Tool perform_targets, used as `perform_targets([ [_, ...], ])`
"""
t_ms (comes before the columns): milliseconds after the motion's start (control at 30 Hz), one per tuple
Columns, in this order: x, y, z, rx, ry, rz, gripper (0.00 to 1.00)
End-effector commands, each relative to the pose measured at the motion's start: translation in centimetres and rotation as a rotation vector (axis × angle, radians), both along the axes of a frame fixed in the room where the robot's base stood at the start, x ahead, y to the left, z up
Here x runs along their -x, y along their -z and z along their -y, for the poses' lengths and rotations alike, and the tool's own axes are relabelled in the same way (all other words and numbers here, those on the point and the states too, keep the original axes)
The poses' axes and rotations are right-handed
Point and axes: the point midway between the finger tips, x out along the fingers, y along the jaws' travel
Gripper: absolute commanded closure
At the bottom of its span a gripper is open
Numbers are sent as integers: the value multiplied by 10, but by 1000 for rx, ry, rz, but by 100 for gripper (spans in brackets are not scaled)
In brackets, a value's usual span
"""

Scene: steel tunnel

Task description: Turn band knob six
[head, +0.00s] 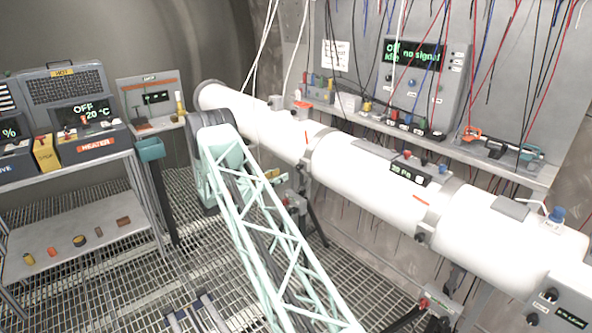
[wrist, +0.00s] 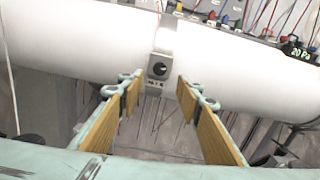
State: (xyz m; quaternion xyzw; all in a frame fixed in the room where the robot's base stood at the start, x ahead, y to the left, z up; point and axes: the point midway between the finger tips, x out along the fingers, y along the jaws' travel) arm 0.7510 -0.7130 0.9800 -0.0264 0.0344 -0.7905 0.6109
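In the wrist view a black round knob (wrist: 159,69) with a light pointer line sits on a small grey box under the white pipe (wrist: 235,70). I cannot read a number on it, so I cannot tell if it is band knob six. My gripper (wrist: 160,80) is open and empty. Its tan-padded fingers stand either side of the knob in the picture, with the knob just beyond the tips; no contact shows. In the head view other dark knobs show under the pipe, one at the middle right (head: 420,237) and one on the end box (head: 550,294). My arm hides part of the pipe there.
A panel reading "no signal" (head: 420,75) with hanging wires stands behind the pipe. A small display (head: 408,172) sits on the pipe. A heater (head: 95,143) and a shelf (head: 90,222) with small parts are at the left. Grating covers the floor.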

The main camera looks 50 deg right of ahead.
Motion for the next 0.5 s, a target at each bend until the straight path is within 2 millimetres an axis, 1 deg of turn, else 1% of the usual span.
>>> perform_targets([
  [33, 2, 0, 7, 0, 1, 0, 68],
  [500, 18, 1, 66, 0, 1, 0, 68],
])
